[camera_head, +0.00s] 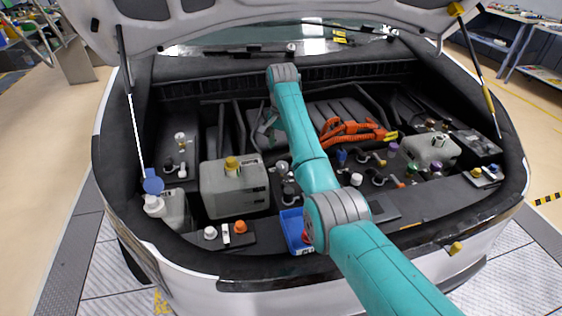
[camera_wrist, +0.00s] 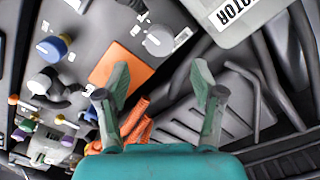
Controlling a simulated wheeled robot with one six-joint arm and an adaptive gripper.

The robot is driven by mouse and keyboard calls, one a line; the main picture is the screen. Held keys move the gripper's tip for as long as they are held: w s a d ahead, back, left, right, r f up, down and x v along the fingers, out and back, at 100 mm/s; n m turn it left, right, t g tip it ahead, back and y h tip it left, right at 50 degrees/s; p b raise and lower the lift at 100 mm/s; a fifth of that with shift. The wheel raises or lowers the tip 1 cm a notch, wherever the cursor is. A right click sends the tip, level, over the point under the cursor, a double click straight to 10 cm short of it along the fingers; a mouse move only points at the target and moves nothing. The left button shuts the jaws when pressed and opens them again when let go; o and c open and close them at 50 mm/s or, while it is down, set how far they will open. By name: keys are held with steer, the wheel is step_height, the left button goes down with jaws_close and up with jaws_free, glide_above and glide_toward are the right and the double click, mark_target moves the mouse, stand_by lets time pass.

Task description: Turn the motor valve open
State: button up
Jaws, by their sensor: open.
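My gripper (camera_wrist: 160,76) is open and empty, with its two fingers spread apart above the engine bay. In the head view the gripper (camera_head: 267,125) hangs from the end of my teal arm and is partly hard to make out. A grey round knob (camera_wrist: 158,40) with a small white label lies beyond the fingertips in the wrist view, apart from them. A grey tank (camera_wrist: 240,14) beside it bears lettering that seems to read MOTOR. It appears to be the yellow-capped tank (camera_head: 234,190) in the head view. I cannot tell for sure which knob is the motor valve.
A blue knob (camera_wrist: 53,48) sits left in the wrist view. An orange plate (camera_wrist: 116,66) lies by the left finger, with orange cables (camera_head: 352,132) nearby. A blue tray (camera_head: 293,231) is at the bay's front edge, partly behind my arm. The raised hood (camera_head: 230,22) overhangs the bay.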

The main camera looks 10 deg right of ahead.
mark_target(282, 164)
step_height(282, 164, down, 8)
steer(key=shift+r, duration=0.1)
stand_by(0.4)
steer(key=c, duration=1.1)
steer(key=shift+c, duration=0.2)
